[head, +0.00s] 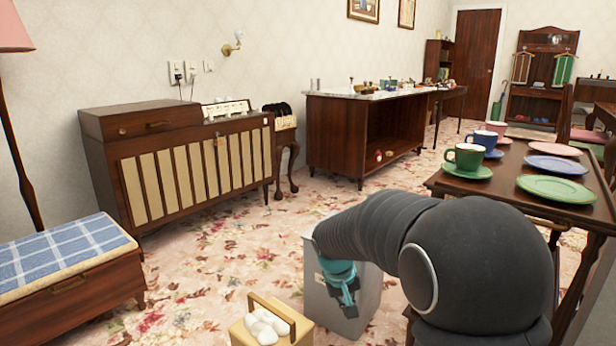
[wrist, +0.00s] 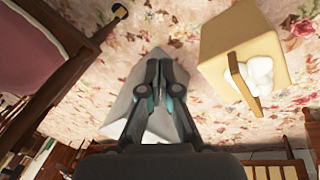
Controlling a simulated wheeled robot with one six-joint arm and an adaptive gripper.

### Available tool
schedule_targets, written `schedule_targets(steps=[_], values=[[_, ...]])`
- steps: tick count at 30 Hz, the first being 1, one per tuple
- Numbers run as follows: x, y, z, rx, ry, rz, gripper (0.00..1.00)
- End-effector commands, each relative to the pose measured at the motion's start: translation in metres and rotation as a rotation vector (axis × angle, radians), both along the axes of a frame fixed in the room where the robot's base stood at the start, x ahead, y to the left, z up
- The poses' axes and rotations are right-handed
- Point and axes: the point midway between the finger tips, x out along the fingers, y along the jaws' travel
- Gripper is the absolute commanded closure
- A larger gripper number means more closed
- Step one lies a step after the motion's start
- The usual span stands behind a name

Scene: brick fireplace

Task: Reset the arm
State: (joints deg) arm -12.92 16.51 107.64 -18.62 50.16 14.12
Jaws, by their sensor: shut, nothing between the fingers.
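My dark arm reaches across the lower right of the head view. My gripper (wrist: 149,92) shows in the wrist view with its dark fingers together and nothing between them. In the head view its teal and dark end (head: 345,288) is in front of a grey box (head: 325,258). The grey box (wrist: 122,104) also shows in the wrist view behind the fingers. I cannot tell whether the fingers touch it.
A yellow box (head: 243,336) with white lumps stands near the grey box. A table (head: 570,212) with cups and plates stands at right. A wooden cabinet (head: 120,150) and a blue-checked bench (head: 60,255) stand at left. Patterned floor (head: 225,250) is open between.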

Motion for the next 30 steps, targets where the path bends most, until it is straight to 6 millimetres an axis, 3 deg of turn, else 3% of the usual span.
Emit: schedule_targets(steps=[1, 6, 18, 24, 30], values=[[-0.019, -0.006, 0.016, 0.016, 0.004, 0.004, 1.0], [-0.077, -0.018, 0.049, 0.072, 0.017, 0.021, 1.0], [-0.201, -0.038, 0.105, 0.197, -0.041, -0.008, 1.0], [-0.249, -0.045, 0.129, 0.249, -0.119, -0.061, 1.0], [-0.279, -0.055, 0.157, 0.265, -0.228, -0.09, 1.0]])
